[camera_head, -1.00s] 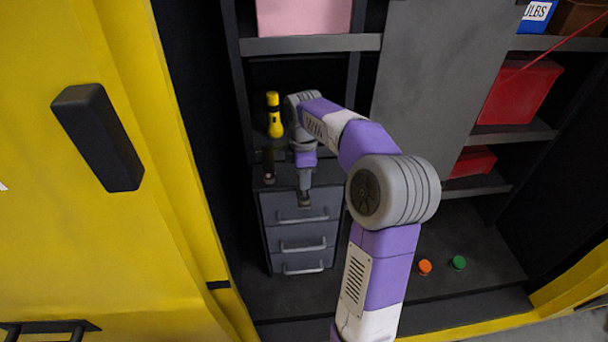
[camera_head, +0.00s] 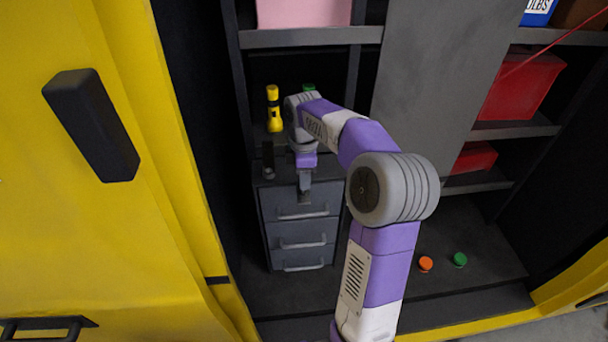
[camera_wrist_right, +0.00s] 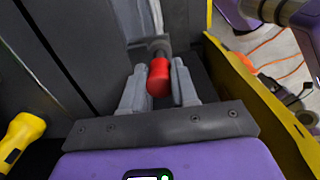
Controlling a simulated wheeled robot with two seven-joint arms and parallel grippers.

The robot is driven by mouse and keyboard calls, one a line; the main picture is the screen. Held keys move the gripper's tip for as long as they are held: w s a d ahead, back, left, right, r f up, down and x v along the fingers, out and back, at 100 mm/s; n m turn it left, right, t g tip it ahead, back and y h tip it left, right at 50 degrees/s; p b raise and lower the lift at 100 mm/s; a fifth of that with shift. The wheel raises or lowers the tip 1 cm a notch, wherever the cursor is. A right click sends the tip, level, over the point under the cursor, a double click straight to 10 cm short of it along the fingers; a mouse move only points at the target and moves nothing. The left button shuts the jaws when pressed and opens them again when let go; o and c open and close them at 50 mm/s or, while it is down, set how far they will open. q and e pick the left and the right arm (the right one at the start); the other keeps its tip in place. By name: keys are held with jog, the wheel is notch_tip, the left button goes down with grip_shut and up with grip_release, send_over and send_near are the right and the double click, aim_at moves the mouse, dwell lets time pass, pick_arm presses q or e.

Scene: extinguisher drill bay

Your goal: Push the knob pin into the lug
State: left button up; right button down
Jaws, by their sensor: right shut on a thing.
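My right gripper (camera_head: 304,195) is over the front top edge of a small grey drawer unit in the head view. In the right wrist view, the right gripper (camera_wrist_right: 158,84) is shut on a red knob (camera_wrist_right: 159,76), with one grey finger on each side. A grey block (camera_wrist_right: 150,48) lies just beyond the knob; whether it is the lug, and whether the pin is in it, I cannot tell. The pin's shaft is hidden. In the head view the knob is hidden by my gripper and wrist. My left gripper is out of view.
The drawer unit (camera_head: 303,230) stands in a dark cabinet. A yellow flashlight (camera_head: 274,110) stands behind it, left of my wrist. A small dark upright part (camera_head: 268,158) is on its top left. Orange (camera_head: 425,264) and green (camera_head: 460,260) caps lie on the floor at right.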

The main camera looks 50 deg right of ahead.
jog(key=shift+f+b, duration=1)
jog(key=shift+f, duration=0.6)
jog(key=c, duration=0.8)
grip_release()
notch_tip(320, 180, up, 8)
jog(key=shift+f+p, duration=0.15)
jog(key=shift+p, duration=0.45)
